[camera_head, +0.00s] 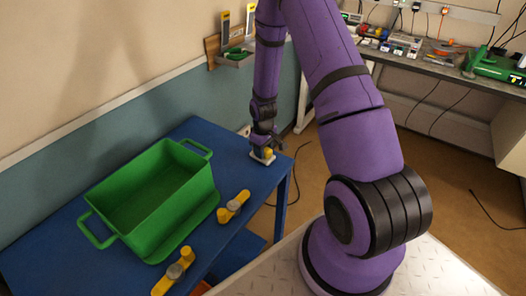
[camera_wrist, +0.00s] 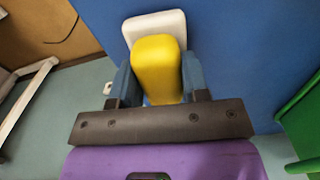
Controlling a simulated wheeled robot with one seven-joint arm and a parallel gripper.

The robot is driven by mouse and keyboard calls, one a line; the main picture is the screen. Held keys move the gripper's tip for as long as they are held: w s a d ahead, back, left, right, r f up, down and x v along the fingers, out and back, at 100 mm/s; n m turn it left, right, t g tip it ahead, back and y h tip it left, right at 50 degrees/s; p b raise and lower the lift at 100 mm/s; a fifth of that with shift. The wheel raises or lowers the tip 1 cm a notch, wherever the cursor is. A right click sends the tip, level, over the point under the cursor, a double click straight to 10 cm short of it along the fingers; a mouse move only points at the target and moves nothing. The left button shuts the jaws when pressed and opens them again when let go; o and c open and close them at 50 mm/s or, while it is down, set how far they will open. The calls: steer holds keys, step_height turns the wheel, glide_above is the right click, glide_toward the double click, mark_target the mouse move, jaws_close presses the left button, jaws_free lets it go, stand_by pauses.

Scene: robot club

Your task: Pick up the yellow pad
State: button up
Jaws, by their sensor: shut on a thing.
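The yellow pad (camera_wrist: 157,68) sits between the two fingers of my gripper (camera_wrist: 160,88) in the wrist view, with a finger against each side. A white block or base (camera_wrist: 152,22) shows just beyond and under it. In the head view the yellow pad (camera_head: 268,153) is small at the far right corner of the blue table (camera_head: 232,168), above the white piece (camera_head: 262,159). My gripper (camera_head: 266,146) points down at it there. I cannot tell whether the pad is clear of the white piece.
A green crate (camera_head: 150,247) with handles stands on the table to the left. Two yellow pieces with grey knobs, one nearer (camera_head: 174,272) and one farther (camera_head: 233,206), lie on the table near its front edge. A workbench (camera_head: 440,68) stands at the back right.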

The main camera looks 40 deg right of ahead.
steer(key=shift+r, duration=0.55)
step_height(320, 180, up, 2)
steer(key=shift+r, duration=0.1)
steer(key=s+a, duration=0.3)
steer(key=s, duration=0.1)
steer(key=s+a+r, duration=0.1)
steer(key=s+a, duration=0.2)
steer(key=s, duration=0.2)
steer(key=s+a, duration=0.2)
steer(key=s, duration=0.2)
steer(key=shift+s+a+r, duration=0.2)
steer(key=shift+a+r, duration=0.05)
steer(key=shift+a, duration=0.15)
